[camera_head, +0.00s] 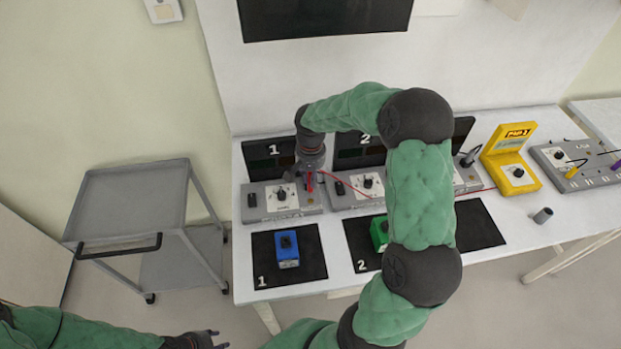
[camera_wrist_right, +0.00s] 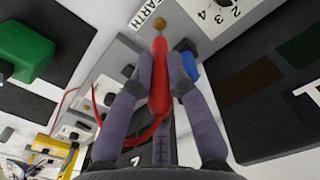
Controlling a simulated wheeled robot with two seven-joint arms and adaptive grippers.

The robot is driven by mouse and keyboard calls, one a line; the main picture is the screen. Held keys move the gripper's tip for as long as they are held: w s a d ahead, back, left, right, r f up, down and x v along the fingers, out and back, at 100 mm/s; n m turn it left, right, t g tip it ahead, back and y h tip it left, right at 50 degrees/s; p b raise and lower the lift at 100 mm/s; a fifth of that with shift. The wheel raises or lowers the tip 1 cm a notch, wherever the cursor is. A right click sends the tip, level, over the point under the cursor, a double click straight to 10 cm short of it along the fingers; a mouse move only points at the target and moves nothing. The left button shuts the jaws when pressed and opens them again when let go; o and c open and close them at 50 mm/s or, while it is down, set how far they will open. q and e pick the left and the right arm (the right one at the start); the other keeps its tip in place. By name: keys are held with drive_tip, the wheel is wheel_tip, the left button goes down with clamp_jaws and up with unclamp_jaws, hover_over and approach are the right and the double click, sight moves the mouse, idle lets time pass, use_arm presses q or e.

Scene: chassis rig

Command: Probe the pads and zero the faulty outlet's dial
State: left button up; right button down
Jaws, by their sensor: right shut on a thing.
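My right gripper (camera_head: 309,184) is over the grey outlet box of station 1 (camera_head: 283,212), shut on a red probe (camera_wrist_right: 159,75) with a red lead. In the wrist view the probe tip is close to a brass pad (camera_wrist_right: 159,23) by the "EARTH" label; I cannot tell whether they touch. The third box (camera_head: 466,178) is partly hidden behind my right arm. My left gripper (camera_head: 217,339) is open and empty at the bottom.
A blue block (camera_head: 287,250) is on mat 1 (camera_head: 262,272); a green block (camera_head: 379,233) is on mat 2, partly covered by my arm. A grey panel with leads (camera_head: 575,165) and a dark cylinder (camera_head: 543,215) are at right. A grey cart (camera_head: 130,195) stands left.

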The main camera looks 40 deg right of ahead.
drive_tip(key=shift+r+p, duration=1.2)
drive_tip(key=shift+r, duration=0.9)
drive_tip(key=shift+f, duration=0.1)
